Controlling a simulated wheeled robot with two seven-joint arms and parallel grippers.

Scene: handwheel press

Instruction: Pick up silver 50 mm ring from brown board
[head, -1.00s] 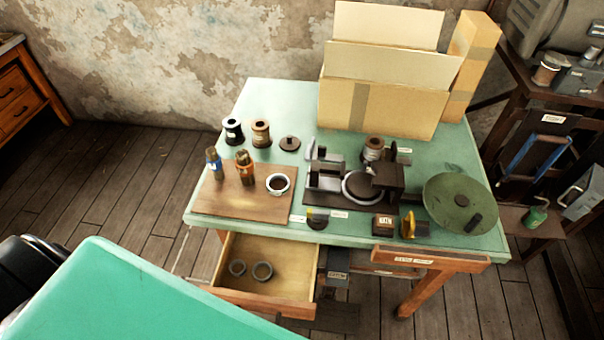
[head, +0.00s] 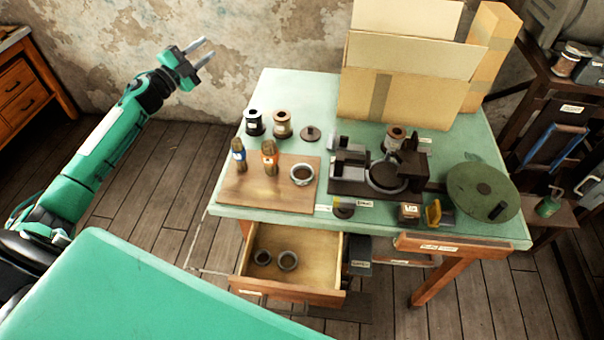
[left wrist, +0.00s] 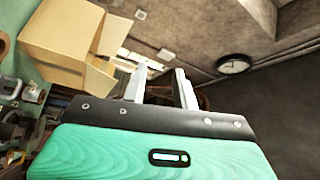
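The silver ring (head: 302,184) lies flat near the right edge of the brown board (head: 262,203), on the left part of the green table. My left gripper (head: 204,52) is raised in the air, up and left of the table, well apart from the ring. Its two fingers are spread with nothing between them. They also show empty in the left wrist view (left wrist: 160,88), facing the room. My right gripper is not in view.
Two bottles (head: 269,158) stand on the board left of the ring. Spools (head: 282,125) and a dark disc stand behind it. The press (head: 375,175) is to the right. An open drawer (head: 295,248) with two dark rings juts out below. A large cardboard box (head: 400,90) stands at the back.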

